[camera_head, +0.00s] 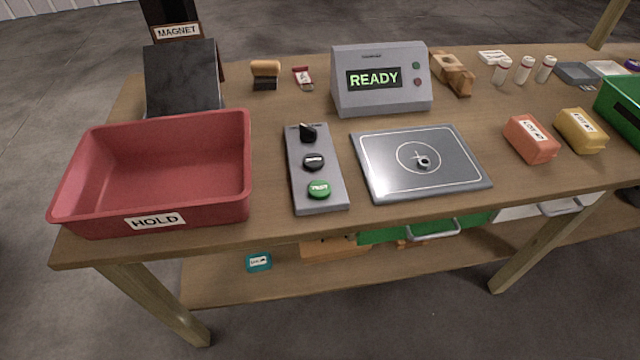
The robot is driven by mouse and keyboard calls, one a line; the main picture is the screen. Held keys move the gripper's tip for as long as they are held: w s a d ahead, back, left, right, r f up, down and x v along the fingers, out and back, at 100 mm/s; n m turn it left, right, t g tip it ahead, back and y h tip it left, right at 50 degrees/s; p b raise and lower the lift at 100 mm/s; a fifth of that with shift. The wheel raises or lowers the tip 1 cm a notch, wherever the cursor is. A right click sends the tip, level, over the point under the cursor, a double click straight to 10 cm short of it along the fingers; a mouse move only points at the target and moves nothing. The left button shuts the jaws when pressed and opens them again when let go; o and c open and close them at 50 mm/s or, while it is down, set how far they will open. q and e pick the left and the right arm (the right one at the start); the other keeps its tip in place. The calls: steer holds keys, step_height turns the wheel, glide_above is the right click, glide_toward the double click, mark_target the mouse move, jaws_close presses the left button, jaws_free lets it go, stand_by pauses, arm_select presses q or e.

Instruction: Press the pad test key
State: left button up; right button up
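A narrow grey control box (323,199) lies on the wooden table, between the red bin and the metal pad. It carries a green key labelled TEST (319,188) at its near end, a black round button (313,161) in the middle and a black knob (307,132) at its far end. The metal pad (468,178) has a white circle and cross, with a small dark ring-like piece (423,162) at the centre. The grey display unit (383,100) behind the pad reads READY in green. Neither of my grippers is in view.
A red bin (158,214) labelled HOLD stands at the left. An orange block (530,139) and a yellow block (580,130) lie right of the pad, before a green bin (620,110). A dark slab (182,75) under a MAGNET sign stands back left. Bare wood surrounds the control box.

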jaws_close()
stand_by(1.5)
